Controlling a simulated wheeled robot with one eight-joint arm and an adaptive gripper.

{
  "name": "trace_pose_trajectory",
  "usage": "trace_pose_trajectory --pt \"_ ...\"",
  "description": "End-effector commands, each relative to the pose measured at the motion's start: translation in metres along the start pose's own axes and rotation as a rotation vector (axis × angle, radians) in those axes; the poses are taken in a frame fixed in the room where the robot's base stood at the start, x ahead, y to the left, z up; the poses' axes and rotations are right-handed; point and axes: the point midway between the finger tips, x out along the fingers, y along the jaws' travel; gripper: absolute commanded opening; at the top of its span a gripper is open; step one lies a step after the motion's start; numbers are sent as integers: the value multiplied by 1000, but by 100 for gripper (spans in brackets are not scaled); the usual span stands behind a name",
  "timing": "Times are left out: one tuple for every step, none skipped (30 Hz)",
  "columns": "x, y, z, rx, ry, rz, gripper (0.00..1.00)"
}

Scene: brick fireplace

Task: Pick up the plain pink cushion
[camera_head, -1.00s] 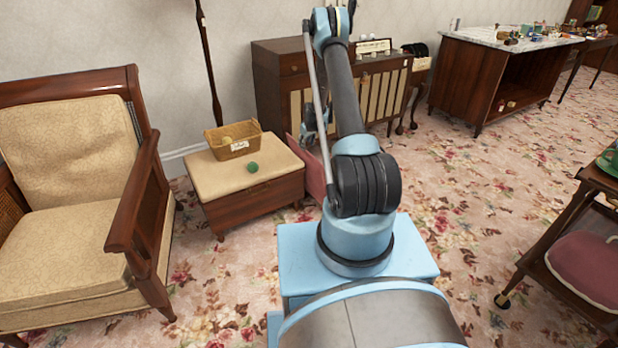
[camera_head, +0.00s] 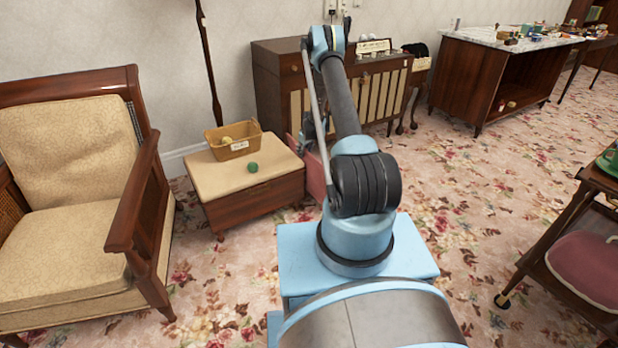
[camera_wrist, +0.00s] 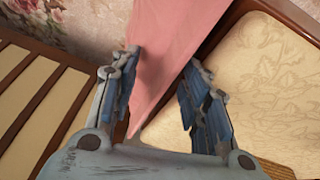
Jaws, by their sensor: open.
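A plain pink cushion (camera_head: 316,176) stands on edge in the narrow gap between the cream-topped box seat (camera_head: 240,178) and the cabinet; my arm hides part of it in the head view. In the wrist view the pink cushion (camera_wrist: 172,62) runs between the two fingers of my gripper (camera_wrist: 163,66). The fingers are open, one on each side of it; I cannot tell whether either touches it. In the head view my gripper (camera_head: 308,130) is partly hidden behind my arm.
The wooden cabinet (camera_head: 275,85) stands close behind. An armchair (camera_head: 75,195) is at left. A trolley (camera_head: 560,225) at right holds a darker pink cushion (camera_head: 588,268).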

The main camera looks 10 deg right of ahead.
Motion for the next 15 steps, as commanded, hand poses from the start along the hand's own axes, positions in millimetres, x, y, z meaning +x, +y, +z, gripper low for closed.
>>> trace_pose_trajectory --pt "0 0 0 0 0 0 42" --pt "0 0 0 0 0 0 42" --pt "0 0 0 0 0 0 42" --pt "0 0 0 0 0 0 42" --pt "0 0 0 0 0 0 42" --pt "0 0 0 0 0 0 42" --pt "0 0 0 0 0 0 42" --pt "1 0 0 0 0 0 42" --pt "1 0 0 0 0 0 42" --pt "1 0 1 0 0 0 42" --pt "1 0 1 0 0 0 35" --pt "1 0 0 0 0 0 26" --pt "1 0 0 0 0 0 19" --pt "1 0 1 0 0 0 13" --pt "1 0 1 0 0 0 4"
